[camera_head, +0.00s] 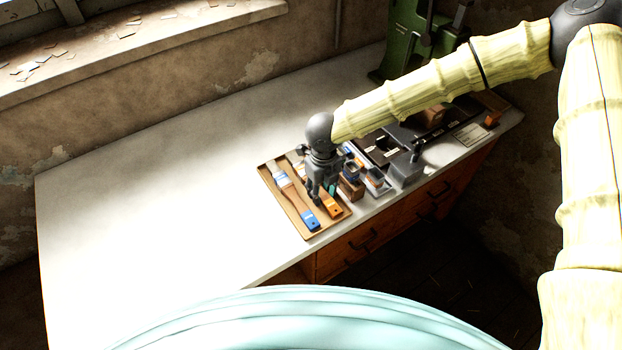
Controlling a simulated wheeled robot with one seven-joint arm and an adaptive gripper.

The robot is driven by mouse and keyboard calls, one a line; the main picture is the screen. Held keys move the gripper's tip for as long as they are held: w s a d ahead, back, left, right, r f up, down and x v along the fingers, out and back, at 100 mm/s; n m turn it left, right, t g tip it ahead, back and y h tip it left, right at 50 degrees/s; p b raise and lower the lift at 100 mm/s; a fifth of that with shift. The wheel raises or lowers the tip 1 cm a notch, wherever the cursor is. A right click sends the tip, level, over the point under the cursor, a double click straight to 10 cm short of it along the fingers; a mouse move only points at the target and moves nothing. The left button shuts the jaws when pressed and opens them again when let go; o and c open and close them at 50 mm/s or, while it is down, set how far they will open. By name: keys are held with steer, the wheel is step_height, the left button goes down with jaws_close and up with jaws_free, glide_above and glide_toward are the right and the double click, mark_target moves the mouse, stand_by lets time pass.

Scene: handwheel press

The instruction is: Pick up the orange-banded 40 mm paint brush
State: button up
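A shallow brown tray (292,221) lies on the white bench and holds brushes side by side. The orange-banded brush (331,208) shows its orange end at the tray's near right side; my gripper covers much of the rest. A blue-ended brush (308,219) with a pale head lies to its left. My gripper (322,194) is dark grey and points down over the tray, at the orange-banded brush. Its fingertips are small and dark here, so I cannot tell whether they touch the brush or how far apart they are.
Small blocks and containers (351,187) stand just right of the tray, with a grey block (405,172) beyond. A dark board (385,148) lies behind them. A green machine (408,40) stands at the back. The bench's left side (150,220) is clear.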

jaws_close()
steer(key=shift+r, duration=0.15)
